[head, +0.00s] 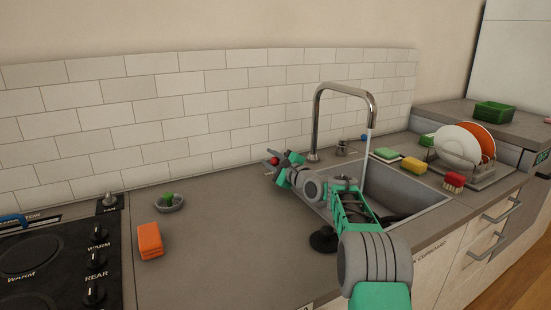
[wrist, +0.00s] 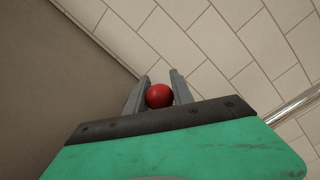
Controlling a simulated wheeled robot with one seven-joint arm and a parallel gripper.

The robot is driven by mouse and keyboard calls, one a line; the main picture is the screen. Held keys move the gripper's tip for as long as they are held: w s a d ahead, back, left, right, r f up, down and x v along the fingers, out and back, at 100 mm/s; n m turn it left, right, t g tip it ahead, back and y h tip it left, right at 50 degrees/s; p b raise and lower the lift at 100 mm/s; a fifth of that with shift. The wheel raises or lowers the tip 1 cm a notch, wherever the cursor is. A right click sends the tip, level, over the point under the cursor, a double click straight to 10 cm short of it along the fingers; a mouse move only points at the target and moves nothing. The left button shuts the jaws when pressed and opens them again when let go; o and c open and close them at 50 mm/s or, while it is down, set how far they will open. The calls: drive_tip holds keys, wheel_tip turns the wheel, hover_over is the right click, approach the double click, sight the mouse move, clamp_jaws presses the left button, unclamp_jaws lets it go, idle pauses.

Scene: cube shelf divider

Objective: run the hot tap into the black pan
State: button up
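The red hot tap knob (head: 275,161) is at the wall behind the counter, left of the curved steel spout (head: 345,90). My gripper (head: 283,162) is at the red knob. In the wrist view the red knob (wrist: 159,96) sits between the two grey fingers (wrist: 160,88), which appear to touch it on both sides. A thin pale stream of water (head: 367,142) falls from the spout into the sink (head: 425,198). A black shape in the sink, seemingly the black pan (head: 395,217), is mostly hidden by my arm.
Sponges (head: 413,165), a red brush (head: 454,180) and a dish rack (head: 490,178) stand right of the sink. A black disc (head: 323,239) lies left of it.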

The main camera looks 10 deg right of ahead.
sight(278, 163)
drive_tip(key=o, duration=0.4)
drive_tip(key=shift+o, duration=0.2)
drive_tip(key=v, duration=0.8)
drive_tip(key=shift+w, duration=0.1)
